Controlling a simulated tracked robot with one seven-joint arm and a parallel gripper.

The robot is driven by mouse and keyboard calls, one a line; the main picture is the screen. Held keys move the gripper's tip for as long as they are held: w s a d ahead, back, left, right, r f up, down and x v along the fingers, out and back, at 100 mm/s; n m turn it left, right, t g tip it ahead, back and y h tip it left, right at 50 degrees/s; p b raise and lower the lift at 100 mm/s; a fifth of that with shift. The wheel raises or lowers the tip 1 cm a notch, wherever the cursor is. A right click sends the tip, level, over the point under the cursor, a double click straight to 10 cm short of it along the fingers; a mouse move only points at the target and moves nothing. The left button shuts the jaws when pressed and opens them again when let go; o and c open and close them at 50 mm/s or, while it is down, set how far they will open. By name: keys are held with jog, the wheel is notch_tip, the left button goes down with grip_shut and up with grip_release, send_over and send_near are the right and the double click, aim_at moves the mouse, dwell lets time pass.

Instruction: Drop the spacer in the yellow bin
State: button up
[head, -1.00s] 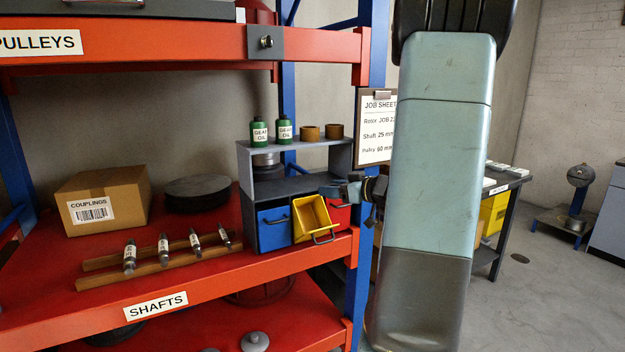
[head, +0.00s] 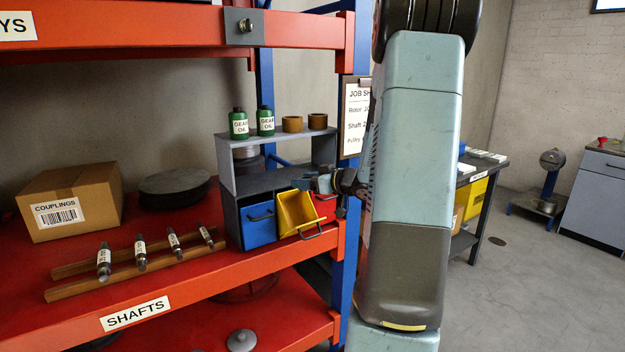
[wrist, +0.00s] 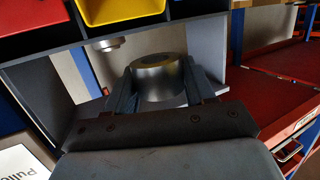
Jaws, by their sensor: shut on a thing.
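The spacer is a shiny metal ring (wrist: 160,78), held upright between the two fingers of my gripper (wrist: 161,90) in the wrist view. The yellow bin (head: 298,214) is tilted forward, open at the top, between a blue bin and a red bin. It also shows at the top edge of the wrist view (wrist: 122,8), apart from the spacer. The bin's inside is only partly visible.
The blue bin (head: 258,225) and red bin (head: 325,206) flank it under a grey shelf unit (head: 228,165). Gear oil bottles (head: 265,121) and brown rings stand on top. A blue rack post (head: 347,240) and job sheet (head: 353,118) are close to my arm.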

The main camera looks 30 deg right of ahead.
jog(key=shift+w+f, duration=0.55)
jog(key=shift+w, duration=0.3)
jog(key=shift+w+f, duration=0.5)
jog(key=shift+w, duration=0.35)
jog(key=o, duration=1.3)
jog(key=shift+o, duration=0.2)
jog(key=shift+s, duration=0.15)
jog(key=v, duration=1.3)
jog(key=shift+s, duration=0.25)
